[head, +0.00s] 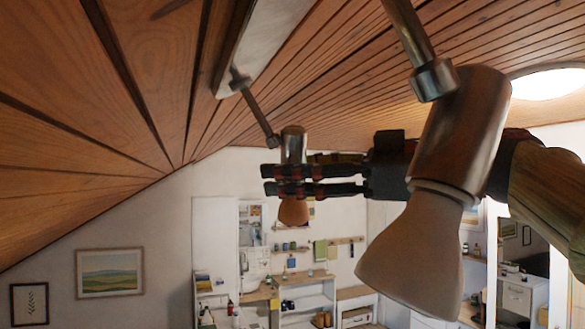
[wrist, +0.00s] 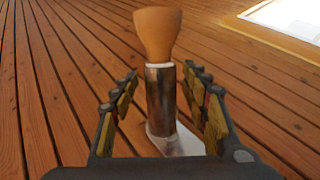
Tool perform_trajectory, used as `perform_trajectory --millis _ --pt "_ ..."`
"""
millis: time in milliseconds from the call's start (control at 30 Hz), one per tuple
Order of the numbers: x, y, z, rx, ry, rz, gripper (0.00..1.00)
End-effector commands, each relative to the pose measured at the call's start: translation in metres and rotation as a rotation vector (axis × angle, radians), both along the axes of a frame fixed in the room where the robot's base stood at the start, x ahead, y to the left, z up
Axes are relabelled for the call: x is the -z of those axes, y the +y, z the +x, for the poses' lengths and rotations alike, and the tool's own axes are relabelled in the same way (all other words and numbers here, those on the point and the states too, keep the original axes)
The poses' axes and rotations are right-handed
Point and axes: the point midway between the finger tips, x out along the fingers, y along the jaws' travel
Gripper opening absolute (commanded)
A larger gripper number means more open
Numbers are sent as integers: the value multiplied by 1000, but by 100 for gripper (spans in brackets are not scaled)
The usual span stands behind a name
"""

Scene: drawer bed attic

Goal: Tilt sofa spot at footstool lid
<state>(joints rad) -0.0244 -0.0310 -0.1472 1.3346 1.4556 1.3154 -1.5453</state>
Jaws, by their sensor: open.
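A ceiling spot (head: 293,145) with a metal body and an orange-brown flared shade hangs on a thin arm from a pale ceiling rail (head: 243,45). My gripper (head: 268,179) reaches in from the right, its fingers level at the spot's body. In the wrist view the same spot (wrist: 160,95) stands between the two open fingers (wrist: 161,72), with a visible gap on each side. A second, nearer spot (head: 460,125) points down in front of my arm. I cannot tell from labels which is the sofa spot. No footstool is in view.
The sloped wooden ceiling (head: 150,80) is close above my gripper. The nearer spot's shade (head: 415,255) hangs close to my arm in the picture. Shelves (head: 305,300) and a framed picture (head: 110,272) are far below. A bright panel (wrist: 290,15) is at upper right.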

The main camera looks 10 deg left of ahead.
Motion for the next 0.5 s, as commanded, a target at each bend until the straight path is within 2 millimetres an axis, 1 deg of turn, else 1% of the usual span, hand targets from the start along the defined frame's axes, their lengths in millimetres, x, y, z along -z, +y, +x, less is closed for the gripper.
perform_trajectory --millis 67,500 --pt "0 0 0 0 0 0 45" --pt "0 0 0 0 0 0 20"
